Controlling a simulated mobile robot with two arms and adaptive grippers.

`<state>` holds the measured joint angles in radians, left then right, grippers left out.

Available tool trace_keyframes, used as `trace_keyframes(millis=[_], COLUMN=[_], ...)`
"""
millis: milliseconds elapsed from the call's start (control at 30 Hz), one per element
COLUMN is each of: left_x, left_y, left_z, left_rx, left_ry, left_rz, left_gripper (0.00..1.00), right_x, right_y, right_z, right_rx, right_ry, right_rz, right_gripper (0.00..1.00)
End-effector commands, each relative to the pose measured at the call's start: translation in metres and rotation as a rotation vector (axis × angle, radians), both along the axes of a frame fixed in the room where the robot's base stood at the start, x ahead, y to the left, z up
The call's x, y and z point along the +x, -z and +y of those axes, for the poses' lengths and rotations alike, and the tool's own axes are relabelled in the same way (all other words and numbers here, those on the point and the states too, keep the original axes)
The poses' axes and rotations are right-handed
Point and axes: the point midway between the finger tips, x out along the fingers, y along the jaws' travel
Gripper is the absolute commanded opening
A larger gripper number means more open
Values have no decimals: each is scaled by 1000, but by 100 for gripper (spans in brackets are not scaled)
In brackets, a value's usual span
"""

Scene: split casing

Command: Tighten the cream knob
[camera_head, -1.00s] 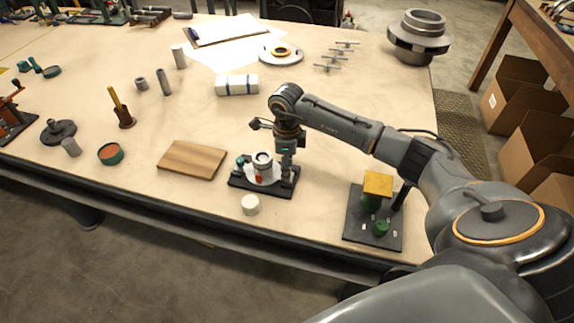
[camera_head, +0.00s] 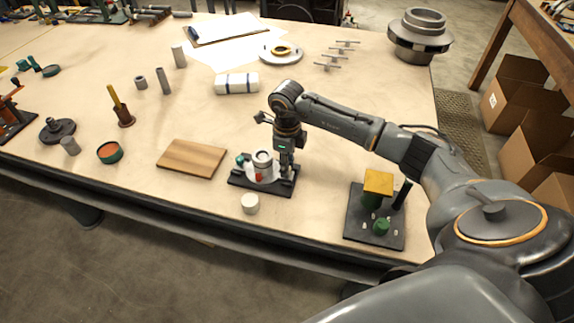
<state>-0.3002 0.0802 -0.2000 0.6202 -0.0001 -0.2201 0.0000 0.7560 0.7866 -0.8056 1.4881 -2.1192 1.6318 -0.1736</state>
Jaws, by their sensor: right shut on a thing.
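The split casing (camera_head: 262,160) is a small white and grey body with a red part at its front. It sits on a black base plate (camera_head: 262,186) near the table's front edge, with a teal knob (camera_head: 241,160) at its left side. My right gripper (camera_head: 286,174) points down at the casing's right side, with its fingers low over the plate. It is shut on the cream knob, which the fingers hide. A loose cream cylinder (camera_head: 250,204) stands on the table in front of the plate. My left gripper is out of view.
A wooden board (camera_head: 192,158) lies left of the casing. A white roll (camera_head: 237,84) lies behind. The table's front edge is close.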

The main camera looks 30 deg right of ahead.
Motion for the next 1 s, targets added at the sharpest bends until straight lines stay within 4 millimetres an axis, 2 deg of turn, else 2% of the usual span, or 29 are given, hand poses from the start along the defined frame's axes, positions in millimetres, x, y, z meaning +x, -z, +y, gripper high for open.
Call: trace_keyframes(millis=[1000], left_x=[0], left_y=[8], left_z=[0], left_rx=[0], left_ry=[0], left_rz=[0], left_gripper=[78], right_x=[0], right_y=[-1], right_z=[-1], right_rx=[-2], right_ry=[963], right_rz=[-2], right_gripper=[0])
